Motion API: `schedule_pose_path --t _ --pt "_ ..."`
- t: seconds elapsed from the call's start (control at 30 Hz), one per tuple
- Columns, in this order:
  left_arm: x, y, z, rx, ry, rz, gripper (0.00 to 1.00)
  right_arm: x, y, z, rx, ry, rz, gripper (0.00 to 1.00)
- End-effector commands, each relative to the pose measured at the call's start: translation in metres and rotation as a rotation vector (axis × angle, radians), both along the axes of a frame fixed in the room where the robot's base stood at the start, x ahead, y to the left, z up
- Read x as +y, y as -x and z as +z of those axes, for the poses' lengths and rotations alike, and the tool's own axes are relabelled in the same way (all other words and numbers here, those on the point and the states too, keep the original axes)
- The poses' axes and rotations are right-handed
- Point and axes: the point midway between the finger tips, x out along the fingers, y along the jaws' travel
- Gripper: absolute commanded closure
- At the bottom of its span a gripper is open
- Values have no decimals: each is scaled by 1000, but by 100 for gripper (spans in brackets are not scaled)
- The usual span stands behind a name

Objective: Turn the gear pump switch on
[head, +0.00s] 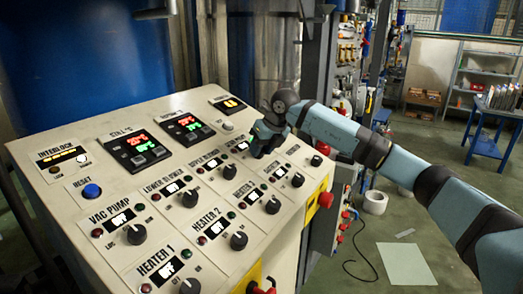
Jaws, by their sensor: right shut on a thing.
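The sloped cream control panel (85,210) fills the left half of the head view, with rows of black rotary knobs. My right gripper (260,146) reaches in from the right and is shut on a knob at the far end of the upper knob row, past the upper blower knob (229,171). The gripper hides most of that knob and its label, so I cannot read "gear pump" there or see which way the knob points. A small lit display (242,146) shows just left of the gripper. My left gripper is not in view.
Nearby knobs include vac pump (136,234), lower blower (190,198) and heater 2 (239,241). A blue reset button (92,191) is at the left. A red emergency button (325,200) sticks out at the panel's right side. Open floor (405,235) lies to the right.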

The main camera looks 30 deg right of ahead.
Motion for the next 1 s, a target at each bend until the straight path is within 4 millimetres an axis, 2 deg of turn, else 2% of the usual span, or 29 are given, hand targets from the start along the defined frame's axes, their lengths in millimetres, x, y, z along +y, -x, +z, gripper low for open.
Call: schedule_pose_path --t 0.67,0.7,0.77,0.8,1.0 --pt "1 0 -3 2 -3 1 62 0 0 1 6 -22 -59 87" --pt "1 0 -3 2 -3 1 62 0 0 1 6 -22 -59 57" --pt "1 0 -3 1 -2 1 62 0 0 1 7 -22 -59 43" --pt "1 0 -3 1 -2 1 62 0 0 1 7 -22 -59 38" --pt "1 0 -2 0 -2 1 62 0 0 1 8 -21 -58 38"
